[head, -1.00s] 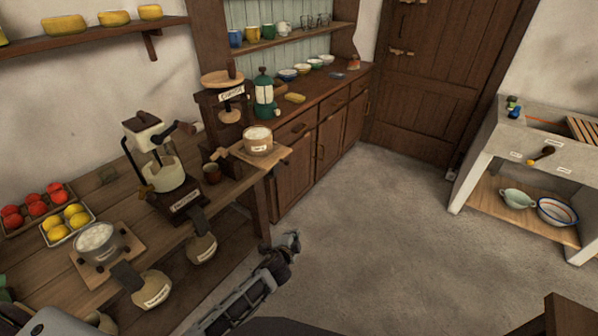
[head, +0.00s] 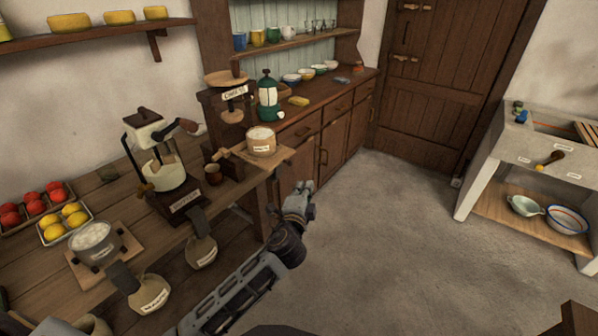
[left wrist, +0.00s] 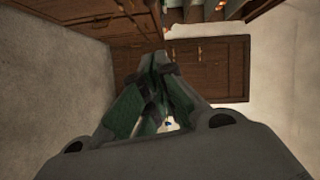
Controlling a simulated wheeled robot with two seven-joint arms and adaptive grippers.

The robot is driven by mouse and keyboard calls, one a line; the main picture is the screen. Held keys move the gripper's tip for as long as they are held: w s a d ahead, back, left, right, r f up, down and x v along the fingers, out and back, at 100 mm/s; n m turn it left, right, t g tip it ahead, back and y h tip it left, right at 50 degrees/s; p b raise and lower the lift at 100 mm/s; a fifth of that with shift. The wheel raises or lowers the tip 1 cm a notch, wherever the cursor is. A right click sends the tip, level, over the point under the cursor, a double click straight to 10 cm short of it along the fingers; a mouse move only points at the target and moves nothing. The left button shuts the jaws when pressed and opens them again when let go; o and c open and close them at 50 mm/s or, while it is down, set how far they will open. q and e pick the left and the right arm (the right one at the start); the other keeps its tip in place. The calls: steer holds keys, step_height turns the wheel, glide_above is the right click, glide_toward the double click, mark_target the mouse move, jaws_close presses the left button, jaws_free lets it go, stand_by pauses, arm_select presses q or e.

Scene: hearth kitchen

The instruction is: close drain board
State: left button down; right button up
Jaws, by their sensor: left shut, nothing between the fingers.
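A slatted wooden board (head: 587,131), which looks like the drain board, lies on the pale stone sink stand (head: 497,142) at the right edge of the head view. Part of it is cut off by the frame, so I cannot tell how far it is open. My left gripper (head: 304,188) is shut and empty over the floor beside the wooden counter, far from the board. Its closed fingers also show in the left wrist view (left wrist: 158,65), pointing toward a wooden door. My right gripper is not in view.
A worktable (head: 60,275) with a coffee grinder (head: 163,170), pots and fruit trays stands at the left. A cabinet (head: 305,150) runs along the back to a wooden door (head: 430,80). Bowls (head: 566,219) sit on the stand's lower shelf. The middle floor is clear.

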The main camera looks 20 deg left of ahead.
arm_select(q)
steer(key=shift+r, duration=0.25)
steer(key=shift+w, duration=0.2)
steer(key=w+a+f, duration=0.1)
steer(key=w+a, duration=0.3)
steer(key=w, duration=0.6)
steer(key=shift+a+f, duration=0.15)
steer(key=shift+a, duration=0.25)
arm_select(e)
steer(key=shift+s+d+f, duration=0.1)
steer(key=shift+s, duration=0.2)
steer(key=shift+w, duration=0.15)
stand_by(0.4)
